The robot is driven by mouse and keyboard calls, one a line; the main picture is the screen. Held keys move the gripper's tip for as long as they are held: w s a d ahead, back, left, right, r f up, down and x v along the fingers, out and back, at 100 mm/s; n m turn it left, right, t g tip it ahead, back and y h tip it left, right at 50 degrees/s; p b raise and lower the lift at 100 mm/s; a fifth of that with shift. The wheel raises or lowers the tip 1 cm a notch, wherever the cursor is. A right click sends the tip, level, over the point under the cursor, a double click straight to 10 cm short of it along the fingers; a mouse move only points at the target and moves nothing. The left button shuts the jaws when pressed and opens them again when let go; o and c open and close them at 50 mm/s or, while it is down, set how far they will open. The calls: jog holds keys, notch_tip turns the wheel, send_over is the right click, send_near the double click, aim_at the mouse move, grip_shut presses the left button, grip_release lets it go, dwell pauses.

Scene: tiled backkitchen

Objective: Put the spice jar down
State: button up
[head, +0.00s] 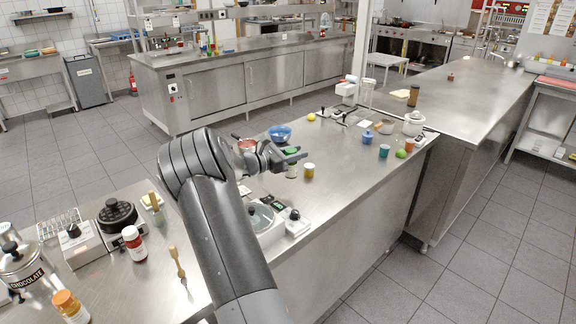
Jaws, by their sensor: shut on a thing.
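The spice jar (292,171) has a green top and a pale body. It shows at the fingers of my gripper (290,155), over the steel counter (345,190) in the middle of the head view. My gripper is shut on the jar near its top. The fingers hide part of the jar. The jar looks upright, and I cannot tell whether its base touches the counter.
A blue bowl (280,133) is behind. Bare counter lies between the yellow jar and the cups.

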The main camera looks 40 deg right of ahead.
jog(key=shift+w+a+f, duration=0.25)
jog(key=shift+w+f, duration=0.4)
jog(key=shift+f, duration=0.45)
jog(key=shift+w+a+f, duration=0.25)
jog(key=shift+w+f, duration=0.4)
jog(key=shift+f, duration=0.4)
jog(key=shift+w+a+f, duration=0.25)
jog(key=shift+w+f, duration=0.4)
jog(key=shift+f, duration=0.45)
jog(key=shift+f, duration=0.1)
jog(key=o, duration=1.1)
